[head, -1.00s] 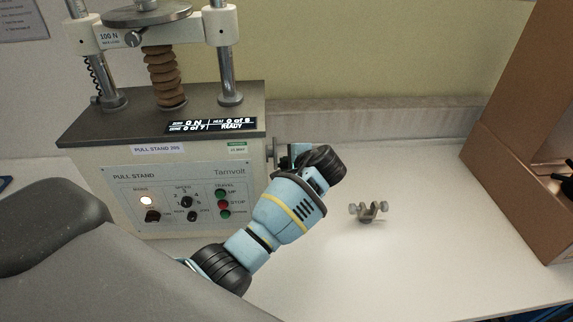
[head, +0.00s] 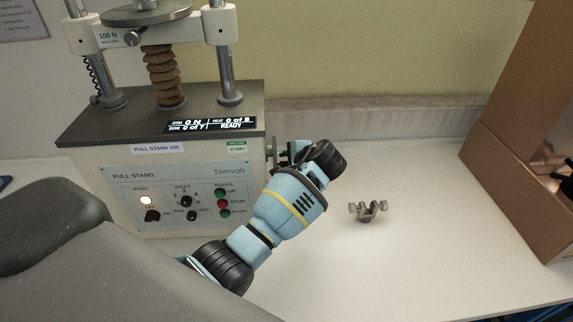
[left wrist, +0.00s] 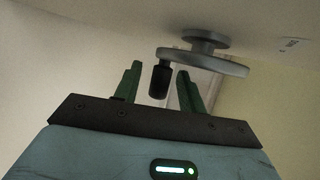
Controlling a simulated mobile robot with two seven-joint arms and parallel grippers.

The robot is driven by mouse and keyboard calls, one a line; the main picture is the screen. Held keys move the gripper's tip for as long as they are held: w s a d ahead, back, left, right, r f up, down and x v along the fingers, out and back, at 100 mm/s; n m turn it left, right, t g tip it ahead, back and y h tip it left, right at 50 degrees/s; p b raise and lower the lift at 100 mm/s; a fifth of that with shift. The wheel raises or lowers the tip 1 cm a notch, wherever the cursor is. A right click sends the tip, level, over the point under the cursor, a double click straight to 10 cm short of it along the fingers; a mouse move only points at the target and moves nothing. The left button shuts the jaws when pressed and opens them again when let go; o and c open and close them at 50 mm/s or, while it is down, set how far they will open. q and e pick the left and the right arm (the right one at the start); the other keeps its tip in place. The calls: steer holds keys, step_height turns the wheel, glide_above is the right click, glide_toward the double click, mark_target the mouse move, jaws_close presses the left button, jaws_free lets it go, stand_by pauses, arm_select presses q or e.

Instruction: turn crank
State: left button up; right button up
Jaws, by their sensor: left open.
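The pull stand (head: 185,195) is a grey bench machine with a front panel and a lit display reading READY. Its crank (head: 271,151) is on the right side wall, partly hidden by my left gripper (head: 288,152). In the left wrist view, the crank is a grey disc (left wrist: 205,63) on a hub with a black handle (left wrist: 160,82) standing out from it. My left gripper's green fingers (left wrist: 159,70) are open, one on each side of the handle, with visible gaps.
A small metal clamp fitting (head: 368,211) lies on the white bench right of my left arm. A brown box (head: 520,190) stands at the far right. The bench (head: 410,265) between the arm and box is otherwise clear.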

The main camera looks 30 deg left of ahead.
arm_select(q)
steer(key=v, duration=0.7)
steer(key=shift+s+d+r, duration=0.15)
steer(key=shift+d+r, duration=0.1)
steer(key=shift+c, duration=0.2)
